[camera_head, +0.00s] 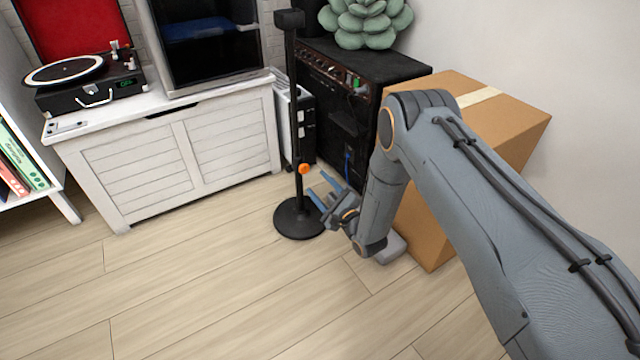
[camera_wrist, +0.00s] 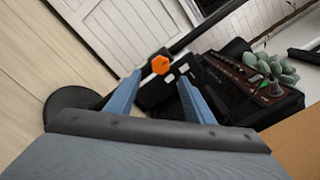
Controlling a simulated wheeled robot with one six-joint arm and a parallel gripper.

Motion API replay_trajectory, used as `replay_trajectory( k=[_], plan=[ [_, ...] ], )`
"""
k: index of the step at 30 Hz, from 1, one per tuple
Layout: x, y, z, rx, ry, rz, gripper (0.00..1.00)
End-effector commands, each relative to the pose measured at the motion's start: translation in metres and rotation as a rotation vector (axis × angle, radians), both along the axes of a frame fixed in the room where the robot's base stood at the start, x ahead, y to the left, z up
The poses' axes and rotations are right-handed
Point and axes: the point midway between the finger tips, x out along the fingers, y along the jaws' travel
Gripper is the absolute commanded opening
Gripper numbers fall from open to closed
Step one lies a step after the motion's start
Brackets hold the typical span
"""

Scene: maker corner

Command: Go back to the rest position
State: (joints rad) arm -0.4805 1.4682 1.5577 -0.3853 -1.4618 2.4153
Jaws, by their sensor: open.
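My gripper (camera_head: 322,193) is open, with its two blue fingers reaching toward a black stand (camera_head: 292,110) on a round base. An orange knob (camera_head: 304,169) on the stand's pole shows close to the fingertips. In the wrist view, my gripper (camera_wrist: 158,90) has its fingers apart, and the orange knob (camera_wrist: 161,65) appears between and beyond them. I cannot tell whether the fingers touch the stand. Nothing is seen held.
A cardboard box (camera_head: 520,125) stands behind and beside my arm, against a black amplifier (camera_head: 385,65) with a succulent (camera_head: 365,22) on top. A white cabinet (camera_head: 180,155) with a turntable (camera_head: 90,85) is at the left. The wooden floor (camera_head: 200,290) in front is clear.

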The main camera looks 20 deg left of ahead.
Motion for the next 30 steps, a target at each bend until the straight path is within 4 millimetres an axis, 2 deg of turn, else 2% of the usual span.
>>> replay_trajectory(
  k=[7,11,15,20,25,30],
  plan=[
    [0.002,0.001,0.003,-0.011,-0.006,-0.001,0.48],
    [0.011,0.006,0.02,-0.102,-0.039,-0.014,0.48],
    [0.024,0.012,0.052,-0.304,-0.103,-0.028,0.48],
    [0.026,0.01,0.091,-0.569,-0.172,-0.015,0.48],
    [0.015,-0.001,0.131,-0.836,-0.233,0.038,0.48],
    [-0.013,-0.02,0.17,-1.082,-0.281,0.133,0.48]
  ],
)
